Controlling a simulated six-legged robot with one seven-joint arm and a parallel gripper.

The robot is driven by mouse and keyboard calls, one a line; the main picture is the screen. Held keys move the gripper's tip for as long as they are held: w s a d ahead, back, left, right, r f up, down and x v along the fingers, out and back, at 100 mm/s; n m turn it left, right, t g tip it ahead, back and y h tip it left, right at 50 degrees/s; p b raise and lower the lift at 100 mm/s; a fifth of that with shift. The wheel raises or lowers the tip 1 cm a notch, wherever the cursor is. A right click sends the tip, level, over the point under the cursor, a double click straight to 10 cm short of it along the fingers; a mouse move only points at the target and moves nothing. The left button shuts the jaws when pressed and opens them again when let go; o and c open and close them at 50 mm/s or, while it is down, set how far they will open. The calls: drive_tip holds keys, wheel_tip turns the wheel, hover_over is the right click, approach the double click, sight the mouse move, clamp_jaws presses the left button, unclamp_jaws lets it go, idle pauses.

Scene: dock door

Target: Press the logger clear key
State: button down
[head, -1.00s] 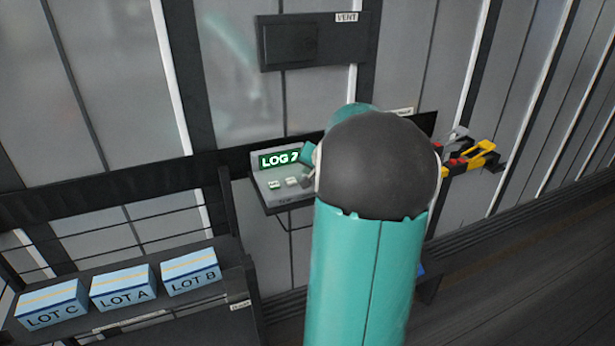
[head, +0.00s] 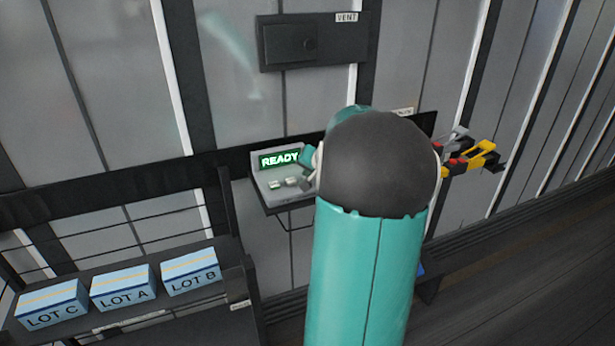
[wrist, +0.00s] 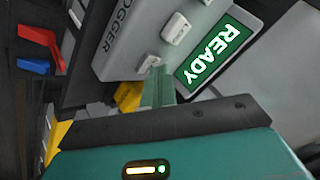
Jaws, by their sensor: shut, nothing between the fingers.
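The logger is a grey console (head: 262,182) on a dark shelf, with a green screen (head: 279,159) that reads READY. Two pale keys (head: 283,183) sit below the screen. In the wrist view the logger (wrist: 118,45) shows its name, the READY screen (wrist: 214,52), a farther key (wrist: 176,29) and a nearer key (wrist: 147,63). My gripper (wrist: 157,72) is shut and empty, its tips at the nearer key and overlapping its edge. I cannot tell whether they touch it. The key labels are unreadable.
A dark VENT box (head: 312,40) hangs on the wall above the logger. Blue boxes marked LOT C (head: 52,304), LOT A (head: 123,287) and LOT B (head: 191,271) stand on a rack at left. Yellow-and-black handled items (head: 478,158) stick out to the right.

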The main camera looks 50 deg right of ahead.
drive_tip(key=shift+r, duration=0.9)
drive_tip(key=shift+r, duration=2.5)
